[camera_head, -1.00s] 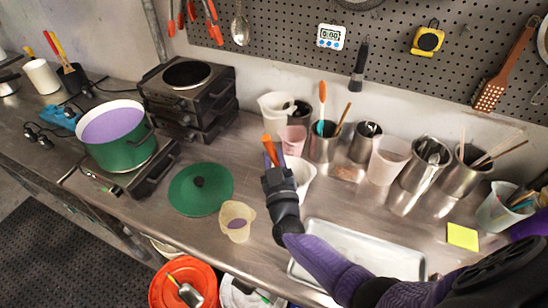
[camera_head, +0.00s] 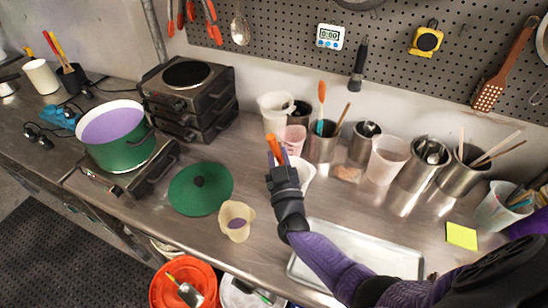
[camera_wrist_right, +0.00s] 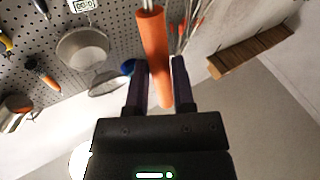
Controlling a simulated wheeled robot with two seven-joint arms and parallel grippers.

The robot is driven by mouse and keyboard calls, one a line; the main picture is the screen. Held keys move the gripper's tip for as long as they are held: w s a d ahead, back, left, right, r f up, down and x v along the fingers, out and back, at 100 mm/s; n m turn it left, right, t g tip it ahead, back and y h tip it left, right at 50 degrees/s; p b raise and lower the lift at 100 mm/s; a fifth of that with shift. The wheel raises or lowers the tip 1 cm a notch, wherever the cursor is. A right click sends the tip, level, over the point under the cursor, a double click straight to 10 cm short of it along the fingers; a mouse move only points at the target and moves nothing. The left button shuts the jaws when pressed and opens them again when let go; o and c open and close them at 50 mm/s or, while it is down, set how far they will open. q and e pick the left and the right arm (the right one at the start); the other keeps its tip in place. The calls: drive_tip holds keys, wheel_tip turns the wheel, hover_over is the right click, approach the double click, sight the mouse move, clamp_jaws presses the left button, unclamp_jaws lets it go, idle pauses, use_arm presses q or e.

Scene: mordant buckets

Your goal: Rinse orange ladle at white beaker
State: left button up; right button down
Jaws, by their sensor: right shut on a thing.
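My right gripper (camera_head: 278,165) is shut on the orange handle of the ladle (camera_head: 274,148), above the counter in the middle of the head view. In the right wrist view the orange handle (camera_wrist_right: 153,35) stands between the two fingers (camera_wrist_right: 158,75). The ladle's bowl is hidden in both views. A white beaker (camera_head: 307,171) stands just behind and to the right of the gripper, partly covered by it. I cannot tell whether the ladle's bowl is inside this beaker. My left gripper is not in view.
A cloudy cup with purple liquid (camera_head: 236,222) and a green lid (camera_head: 190,200) lie left of my arm. A metal tray (camera_head: 345,240) lies under it. A pink beaker (camera_head: 293,139), a white jug (camera_head: 270,115) and steel tool holders stand behind. A green pot (camera_head: 122,150) is at left.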

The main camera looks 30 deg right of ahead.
drive_tip(key=shift+p, duration=0.3)
wheel_tip(320, 180, up, 12)
drive_tip(key=p, duration=1.1)
drive_tip(key=shift+p, duration=0.35)
idle(0.4)
drive_tip(key=shift+f, duration=0.2)
idle(2.9)
